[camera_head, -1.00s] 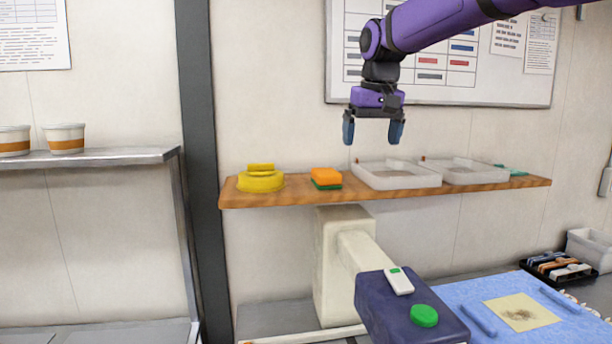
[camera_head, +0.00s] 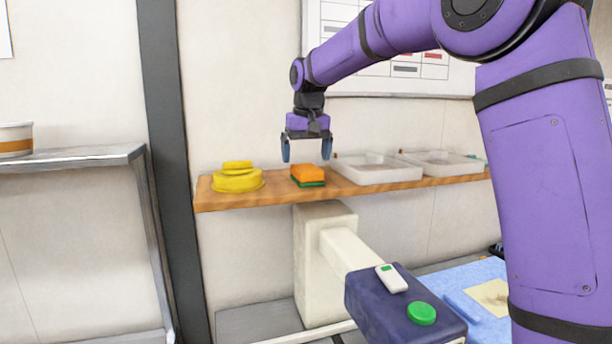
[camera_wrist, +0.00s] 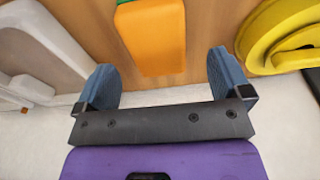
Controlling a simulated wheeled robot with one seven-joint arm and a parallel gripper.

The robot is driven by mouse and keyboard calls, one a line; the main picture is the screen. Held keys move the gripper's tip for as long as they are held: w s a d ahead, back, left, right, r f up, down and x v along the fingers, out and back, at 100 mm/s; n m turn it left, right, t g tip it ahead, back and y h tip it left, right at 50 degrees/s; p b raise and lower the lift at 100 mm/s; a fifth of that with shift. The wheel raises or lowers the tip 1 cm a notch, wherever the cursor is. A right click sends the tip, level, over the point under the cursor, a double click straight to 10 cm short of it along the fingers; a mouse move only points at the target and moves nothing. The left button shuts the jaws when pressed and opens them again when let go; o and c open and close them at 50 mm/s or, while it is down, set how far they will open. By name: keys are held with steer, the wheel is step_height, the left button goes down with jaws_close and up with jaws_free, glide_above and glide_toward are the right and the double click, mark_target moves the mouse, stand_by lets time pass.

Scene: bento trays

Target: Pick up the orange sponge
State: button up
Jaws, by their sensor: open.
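The orange sponge (camera_head: 307,172) lies on top of a green piece (camera_head: 310,183) on the wooden shelf (camera_head: 225,201). In the wrist view the orange sponge (camera_wrist: 151,38) shows ahead of and between the fingers, with a green strip at its far edge. My gripper (camera_head: 306,158) is open and empty. In the head view it hangs fingers-down just above the sponge. In the wrist view my gripper (camera_wrist: 163,82) has blue fingers on either side, with a gap to the sponge.
A yellow stacked item (camera_head: 237,180) sits left of the sponge. A clear tray (camera_head: 375,177) stands close on its right, with another tray (camera_head: 440,170) beyond. A wall lies behind the shelf. Below is a dark blue block (camera_head: 365,305) with a green button (camera_head: 421,313).

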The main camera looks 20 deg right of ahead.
mark_target(307, 167)
steer(key=f, duration=0.5)
steer(key=shift+w+d, duration=0.15)
steer(key=shift+w, duration=0.2)
steer(key=shift+c, duration=0.3)
steer(key=c, duration=0.9)
